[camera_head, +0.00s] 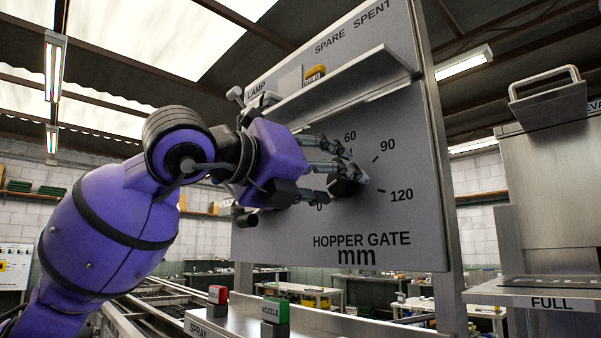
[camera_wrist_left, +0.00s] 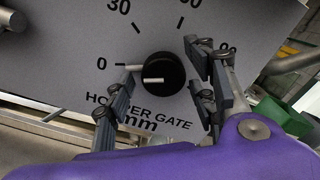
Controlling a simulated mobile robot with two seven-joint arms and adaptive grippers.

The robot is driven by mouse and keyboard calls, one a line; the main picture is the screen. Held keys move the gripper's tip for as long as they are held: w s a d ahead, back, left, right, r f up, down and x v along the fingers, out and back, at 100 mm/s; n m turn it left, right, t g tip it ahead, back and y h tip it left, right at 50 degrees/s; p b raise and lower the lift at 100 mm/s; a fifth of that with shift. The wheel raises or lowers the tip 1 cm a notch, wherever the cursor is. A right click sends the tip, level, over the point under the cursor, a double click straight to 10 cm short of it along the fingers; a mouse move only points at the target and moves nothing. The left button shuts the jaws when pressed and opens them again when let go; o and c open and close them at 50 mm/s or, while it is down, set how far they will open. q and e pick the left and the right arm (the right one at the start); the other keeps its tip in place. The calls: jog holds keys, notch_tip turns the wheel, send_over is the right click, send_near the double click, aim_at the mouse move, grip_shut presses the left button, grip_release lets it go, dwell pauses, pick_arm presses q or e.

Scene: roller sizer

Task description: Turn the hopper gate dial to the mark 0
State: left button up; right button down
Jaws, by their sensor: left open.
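The hopper gate dial is a black round knob (camera_wrist_left: 172,75) on a grey panel (camera_head: 290,240); in the head view the knob (camera_head: 343,188) is partly hidden by my fingers. In the wrist view a pale line on its face points left, roughly towards the side of the 0 mark (camera_wrist_left: 102,64); exact alignment is hard to tell at this angle. My left gripper (camera_head: 343,176) is open at the dial, its fingers on either side of the knob in the wrist view (camera_wrist_left: 160,62). I cannot tell whether they touch it. My right gripper is not in view.
A shelf ledge (camera_head: 335,85) juts out above the dial. Below stand a red button box (camera_head: 218,295) and a green button box (camera_head: 275,310) on a bench. A metal cabinet with a FULL shelf (camera_head: 545,300) is at the right.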

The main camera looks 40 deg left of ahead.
pick_arm(q)
jog(key=s+a, duration=0.1)
jog(key=s, duration=0.9)
jog(key=w+m+p, duration=0.1)
jog(key=w+m, duration=0.1)
jog(key=w+m+p, duration=0.2)
jog(key=w+m, duration=0.1)
jog(key=w+m+p, duration=0.2)
jog(key=m, duration=0.1)
jog(key=shift+w+d+r, duration=0.15)
jog(key=shift+w+d, duration=0.2)
jog(key=shift+w, duration=0.8)
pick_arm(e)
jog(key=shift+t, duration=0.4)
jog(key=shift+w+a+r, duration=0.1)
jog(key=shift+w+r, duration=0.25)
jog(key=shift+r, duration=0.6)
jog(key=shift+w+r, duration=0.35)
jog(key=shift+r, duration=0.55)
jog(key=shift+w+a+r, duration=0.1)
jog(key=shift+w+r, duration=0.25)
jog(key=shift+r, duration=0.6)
